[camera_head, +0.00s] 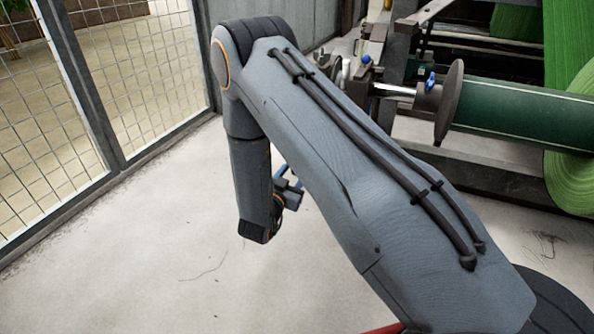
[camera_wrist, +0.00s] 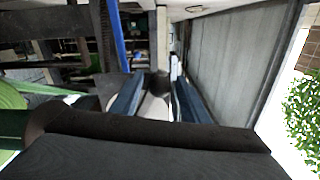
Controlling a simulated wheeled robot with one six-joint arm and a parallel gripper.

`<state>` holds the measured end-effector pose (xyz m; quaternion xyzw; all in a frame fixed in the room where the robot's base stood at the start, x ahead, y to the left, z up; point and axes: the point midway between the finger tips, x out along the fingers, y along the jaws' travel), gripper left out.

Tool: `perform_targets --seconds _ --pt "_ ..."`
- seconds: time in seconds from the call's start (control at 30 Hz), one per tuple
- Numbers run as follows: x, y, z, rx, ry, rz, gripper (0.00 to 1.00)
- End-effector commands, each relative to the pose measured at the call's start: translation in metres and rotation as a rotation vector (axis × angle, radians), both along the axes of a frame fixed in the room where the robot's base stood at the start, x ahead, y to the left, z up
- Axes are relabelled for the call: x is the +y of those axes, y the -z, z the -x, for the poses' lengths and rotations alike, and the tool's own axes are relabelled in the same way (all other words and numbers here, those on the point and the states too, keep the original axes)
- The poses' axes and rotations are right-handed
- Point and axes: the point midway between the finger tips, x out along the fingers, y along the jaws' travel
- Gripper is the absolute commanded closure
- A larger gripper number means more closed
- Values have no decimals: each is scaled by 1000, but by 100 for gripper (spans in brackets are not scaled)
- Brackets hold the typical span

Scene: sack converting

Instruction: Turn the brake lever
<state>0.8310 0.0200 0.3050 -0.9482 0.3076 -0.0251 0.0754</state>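My gripper (camera_head: 287,177) hangs at the end of my bent arm in the head view, with its blue fingers partly hidden behind the wrist. In the wrist view its two blue fingers (camera_wrist: 158,98) stand apart, and nothing is clearly held between them. Small blue knobs show on the machine in the head view, one upper left (camera_head: 367,59) and one beside the roll shaft (camera_head: 430,80). I cannot tell which part is the brake lever. My gripper is left of and apart from these knobs.
A green roll core with a dark disc flange (camera_head: 449,102) and green film (camera_head: 572,150) stand at the right. A wire mesh fence (camera_head: 150,75) runs along the left. The pale floor (camera_head: 150,270) between is clear. A blue bar (camera_wrist: 118,35) crosses the wrist view's upper part.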

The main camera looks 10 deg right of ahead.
Motion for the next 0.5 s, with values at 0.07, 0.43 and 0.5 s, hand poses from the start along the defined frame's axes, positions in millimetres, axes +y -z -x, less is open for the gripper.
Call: perform_targets --seconds 0.07,0.43,0.5 --pt "1 0 0 1 -1 0 59" --pt "26 -2 37 4 -2 2 59" --pt "32 -2 46 2 -1 2 59"
